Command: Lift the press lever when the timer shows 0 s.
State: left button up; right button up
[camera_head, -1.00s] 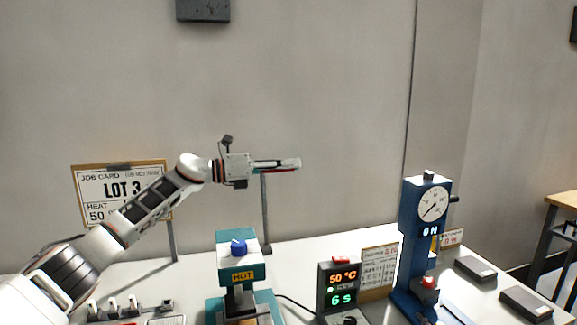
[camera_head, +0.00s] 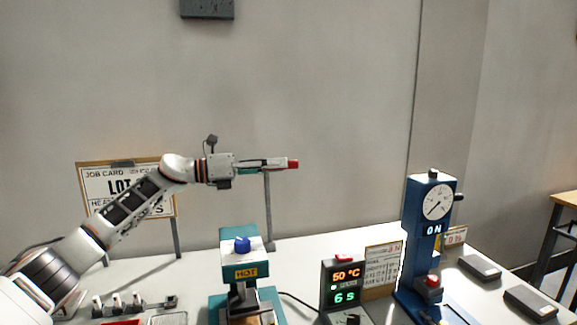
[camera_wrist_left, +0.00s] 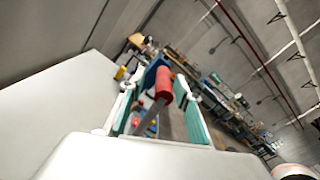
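The teal press (camera_head: 240,270) stands at the bottom middle of the head view, with a blue knob (camera_head: 242,245) and a HOT label. Its grey lever rod (camera_head: 268,205) stands upright and ends in a red grip (camera_head: 293,163). My left gripper (camera_head: 283,163) is at the height of the grip, whose end shows just past the fingertips. In the left wrist view the red grip (camera_wrist_left: 163,84) lies between the spread fingers, with a gap on the left; the gripper looks open. The timer (camera_head: 343,290) shows 50 °C and 6 s. My right gripper is not in view.
A blue gauge stand (camera_head: 412,240) reading ON is right of the timer, with a small card (camera_head: 381,268) between them. Grey blocks (camera_head: 480,267) lie at the right. A job card (camera_head: 95,178) stands behind my left arm. The white table behind the press is mostly clear.

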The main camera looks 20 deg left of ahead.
pick_arm(q)
jog(key=v, duration=0.7)
jog(key=shift+f, duration=0.1)
